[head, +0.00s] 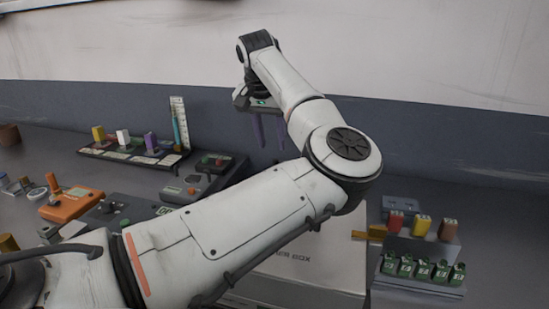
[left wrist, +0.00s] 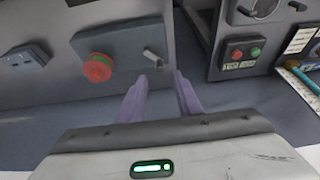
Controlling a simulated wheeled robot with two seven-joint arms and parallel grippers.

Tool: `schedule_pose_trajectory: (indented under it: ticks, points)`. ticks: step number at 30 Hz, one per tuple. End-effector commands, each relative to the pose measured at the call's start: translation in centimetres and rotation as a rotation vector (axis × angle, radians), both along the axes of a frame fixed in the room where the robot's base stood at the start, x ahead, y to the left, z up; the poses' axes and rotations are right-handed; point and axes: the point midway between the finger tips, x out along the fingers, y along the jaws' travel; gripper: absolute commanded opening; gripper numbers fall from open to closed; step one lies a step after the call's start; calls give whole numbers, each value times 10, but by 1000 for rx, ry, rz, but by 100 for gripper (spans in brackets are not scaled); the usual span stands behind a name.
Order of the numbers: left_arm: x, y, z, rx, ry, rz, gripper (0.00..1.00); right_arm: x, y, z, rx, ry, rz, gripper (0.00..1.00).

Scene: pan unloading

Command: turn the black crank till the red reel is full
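In the left wrist view a red reel (left wrist: 97,68) sits on the face of a dark grey box (left wrist: 120,50). To its right a short grey peg (left wrist: 155,56) sticks out of the same face; I cannot tell whether it is the black crank's handle. My left gripper shows from behind in the head view (head: 268,130), fingers pointing down near the back wall. In the left wrist view its two purple fingers (left wrist: 161,85) are apart with nothing between them. The peg is just beyond the gap between the tips. How full the reel is does not show. My right gripper is not in view.
A control box with red and green buttons (left wrist: 238,53) stands beside the reel box. A ruler (head: 179,120) stands behind a tray of coloured blocks (head: 122,151). An orange device (head: 72,204) is at left. A rack of green tags (head: 421,283) is at right. My left arm hides the middle.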

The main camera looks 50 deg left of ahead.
Motion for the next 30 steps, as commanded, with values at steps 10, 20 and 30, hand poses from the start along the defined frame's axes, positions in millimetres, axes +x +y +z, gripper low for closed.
schedule_pose_trajectory:
  ticks: [10,20,30]
  points:
    - [18,12,-55,0,4,-2,33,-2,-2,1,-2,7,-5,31]
    - [23,15,-66,0,1,-2,33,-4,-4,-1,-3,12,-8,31]
    - [22,15,-66,0,1,-2,0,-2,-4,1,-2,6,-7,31]
